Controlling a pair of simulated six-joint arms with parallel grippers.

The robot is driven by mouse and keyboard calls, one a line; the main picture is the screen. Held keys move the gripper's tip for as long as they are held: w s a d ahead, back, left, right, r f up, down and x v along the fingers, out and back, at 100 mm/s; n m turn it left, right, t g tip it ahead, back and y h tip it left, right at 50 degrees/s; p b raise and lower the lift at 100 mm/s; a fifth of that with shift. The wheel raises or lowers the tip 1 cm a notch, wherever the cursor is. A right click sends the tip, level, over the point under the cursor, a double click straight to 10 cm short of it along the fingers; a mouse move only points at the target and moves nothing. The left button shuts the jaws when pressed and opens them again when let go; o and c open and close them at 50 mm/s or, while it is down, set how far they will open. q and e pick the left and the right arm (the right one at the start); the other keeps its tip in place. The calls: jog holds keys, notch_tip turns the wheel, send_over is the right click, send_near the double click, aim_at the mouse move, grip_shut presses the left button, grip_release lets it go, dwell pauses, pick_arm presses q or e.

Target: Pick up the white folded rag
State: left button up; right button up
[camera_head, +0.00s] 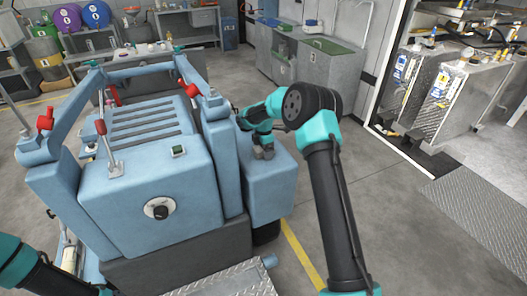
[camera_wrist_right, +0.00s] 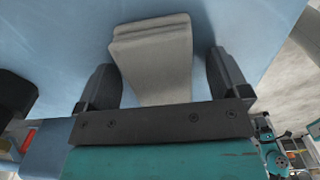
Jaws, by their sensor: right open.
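The white folded rag (camera_wrist_right: 153,60) shows in the right wrist view as a pale, layered cloth against a light blue surface. My right gripper (camera_wrist_right: 162,64) is open, with one dark finger on each side of the rag and a gap visible at both sides. In the head view my right gripper (camera_head: 263,152) points down at the top of the blue side box (camera_head: 270,190) of the machine; I cannot make out the rag clearly there. My left arm shows only at the lower left corner, and its gripper is out of view.
The large blue machine (camera_head: 150,190) with red-handled posts stands left of the right gripper. A grey cabinet (camera_head: 310,65) stands at the back. Metal tanks (camera_head: 440,95) are at the right. Grey floor (camera_head: 400,230) is clear right of the arm.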

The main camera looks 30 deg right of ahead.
dwell(0.3)
jog(key=c, duration=1)
